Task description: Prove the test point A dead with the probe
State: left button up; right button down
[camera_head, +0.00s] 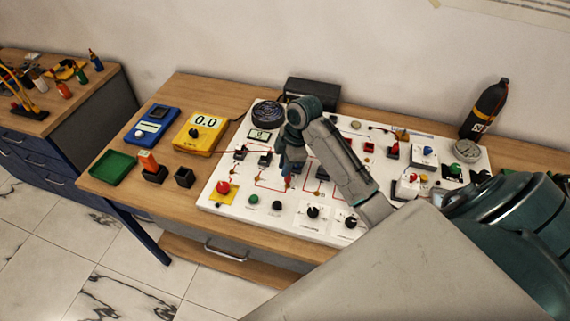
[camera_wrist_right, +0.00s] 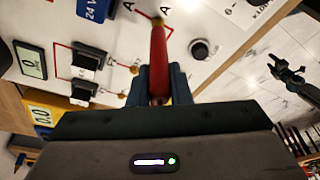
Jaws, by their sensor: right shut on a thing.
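My right gripper (camera_head: 287,160) is over the middle of the white test panel (camera_head: 225,187), shut on the red probe (camera_wrist_right: 158,60). The probe also shows small under the gripper in the head view (camera_head: 288,182). In the wrist view it points away from the jaws, its tip end near the two printed A labels (camera_wrist_right: 165,10). A small gold point (camera_wrist_right: 134,14) shows beside the left A. The probe hides the spot under its tip, and I cannot tell whether it touches. The yellow meter (camera_head: 199,132) reads 0.0. My left gripper is not seen in the head view.
Left of the panel are a blue meter (camera_head: 151,125), a green tray (camera_head: 112,167) and small black holders (camera_head: 184,177), one with an orange piece. A black bottle (camera_head: 485,108) stands at the back right.

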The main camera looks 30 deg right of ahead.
jog(key=p+v, duration=0.3)
jog(key=shift+w+a+r, duration=0.1)
jog(key=shift+a+r, duration=0.05)
jog(key=shift+a, duration=0.2)
jog(key=shift+r+b, duration=0.15)
jog(key=shift+b, duration=0.15)
jog(key=shift+a+v, duration=0.2)
jog(key=shift+v, duration=0.75)
jog(key=shift+a+v, duration=0.25)
jog(key=shift+v, duration=0.75)
jog(key=shift+w+r, duration=0.15)
jog(key=shift+r, duration=0.2)
